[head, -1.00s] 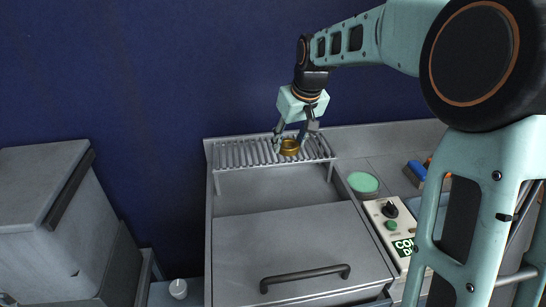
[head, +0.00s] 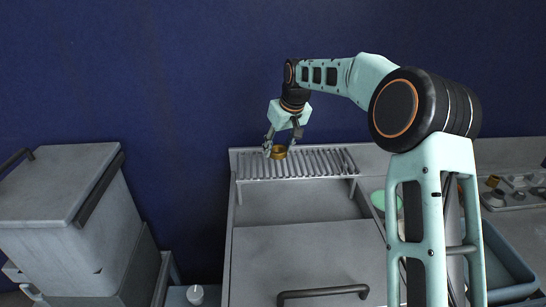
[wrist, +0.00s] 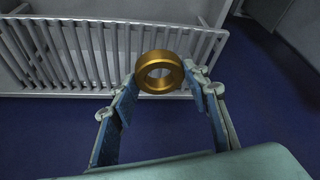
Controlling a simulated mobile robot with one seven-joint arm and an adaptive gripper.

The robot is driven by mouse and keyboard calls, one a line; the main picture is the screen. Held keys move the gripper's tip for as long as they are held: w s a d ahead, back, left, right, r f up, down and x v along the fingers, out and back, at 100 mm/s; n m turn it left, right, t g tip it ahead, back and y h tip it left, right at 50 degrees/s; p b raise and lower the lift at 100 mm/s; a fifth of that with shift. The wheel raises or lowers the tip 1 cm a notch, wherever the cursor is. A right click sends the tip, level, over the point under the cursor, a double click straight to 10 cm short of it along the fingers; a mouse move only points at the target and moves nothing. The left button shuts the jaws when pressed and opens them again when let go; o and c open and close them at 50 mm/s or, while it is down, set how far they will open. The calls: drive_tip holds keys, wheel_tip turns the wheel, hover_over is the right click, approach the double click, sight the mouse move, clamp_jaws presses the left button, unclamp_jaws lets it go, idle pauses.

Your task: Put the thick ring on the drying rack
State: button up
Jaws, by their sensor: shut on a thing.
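The thick ring (wrist: 160,73) is brass-coloured with a round hole. My gripper (head: 281,150) is shut on the ring (head: 278,152), with one blue-padded finger on each side of it. The drying rack (head: 296,163) is a grey shelf of parallel bars at the back of the bench. In the head view the ring shows at the rack's left part, near its back edge. In the wrist view the rack (wrist: 75,93) lies beyond the ring and to its left, with dark floor or wall below the ring. The ring appears held clear of the bars.
A grey lidded box (head: 60,190) stands at the left. A bench cover with a dark handle (head: 322,292) is in front of the rack. A green disc (head: 379,200) and a blue-grey tray (head: 508,262) lie to the right. The rack's bars look empty.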

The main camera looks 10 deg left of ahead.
drive_tip(key=p, duration=0.1)
hover_over(271, 167)
drive_tip(key=s, duration=0.1)
drive_tip(key=f, duration=0.4)
drive_tip(key=shift+d+f, duration=0.1)
drive_tip(key=shift+d, duration=0.2)
drive_tip(key=shift+f, duration=1.35)
drive_tip(key=shift+f, duration=0.15)
drive_tip(key=o, duration=1.5)
drive_tip(key=shift+c, duration=0.2)
drive_tip(key=shift+r, duration=0.2)
drive_tip(key=b+v, duration=0.1)
drive_tip(key=v, duration=1.1)
drive_tip(key=shift+s+f, duration=0.1)
drive_tip(key=shift+f, duration=0.05)
